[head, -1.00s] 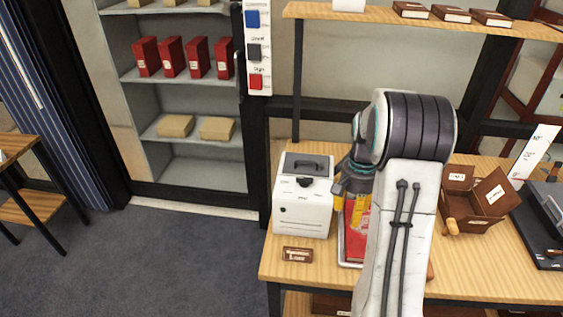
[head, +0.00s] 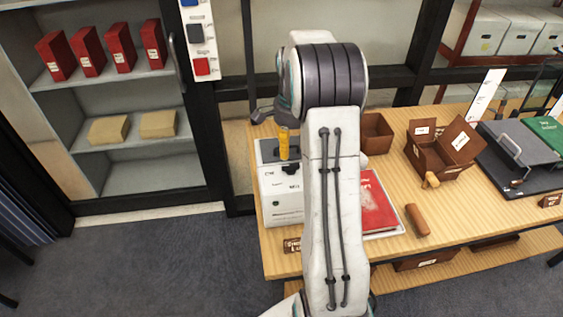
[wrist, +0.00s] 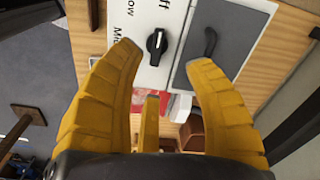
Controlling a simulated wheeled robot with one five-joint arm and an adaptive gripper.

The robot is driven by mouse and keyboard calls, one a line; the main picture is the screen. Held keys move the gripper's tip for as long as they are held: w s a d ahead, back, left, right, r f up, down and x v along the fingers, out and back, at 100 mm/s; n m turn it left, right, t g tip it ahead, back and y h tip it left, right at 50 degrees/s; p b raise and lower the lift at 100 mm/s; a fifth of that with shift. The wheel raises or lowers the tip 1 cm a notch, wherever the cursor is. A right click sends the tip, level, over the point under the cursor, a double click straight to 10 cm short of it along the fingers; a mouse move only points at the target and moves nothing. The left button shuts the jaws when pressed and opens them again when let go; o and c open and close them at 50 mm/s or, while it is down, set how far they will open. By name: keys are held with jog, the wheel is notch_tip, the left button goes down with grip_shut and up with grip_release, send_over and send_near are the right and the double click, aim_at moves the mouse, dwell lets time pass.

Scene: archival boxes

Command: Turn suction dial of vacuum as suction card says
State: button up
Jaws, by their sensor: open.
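The vacuum (head: 283,207) is a white box with a grey lid at the left end of the table; it also shows in the wrist view (wrist: 145,75). Its black suction dial (wrist: 157,43) has a white pointer line, apparently towards the lettering ending in "ff". Lettering ending in "ow" and starting with "Mi" lies left of it. My gripper (wrist: 163,57) is open and empty, its yellow fingertips near the dial, apparently either side of it and not gripping it. In the head view my gripper (head: 284,145) is over the vacuum. A small brown plaque (head: 291,245), perhaps the suction card, is partly hidden by my arm and unreadable.
A red folder (head: 377,205) lies right of my arm. A brown open box (head: 440,150) and a brown roll-shaped object (head: 417,220) are farther right. A shelf cabinet (head: 130,180) stands at the left. Carpeted floor (head: 150,265) is clear in front.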

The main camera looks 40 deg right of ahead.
aim_at(291, 166)
jog(key=shift+s+m, duration=0.25)
jog(key=shift+m, duration=0.75)
jog(key=m, duration=0.3)
jog(key=shift+s+a, duration=0.1)
jog(key=shift+f+p, duration=0.5)
jog(key=shift+f, duration=3.2)
grip_shut()
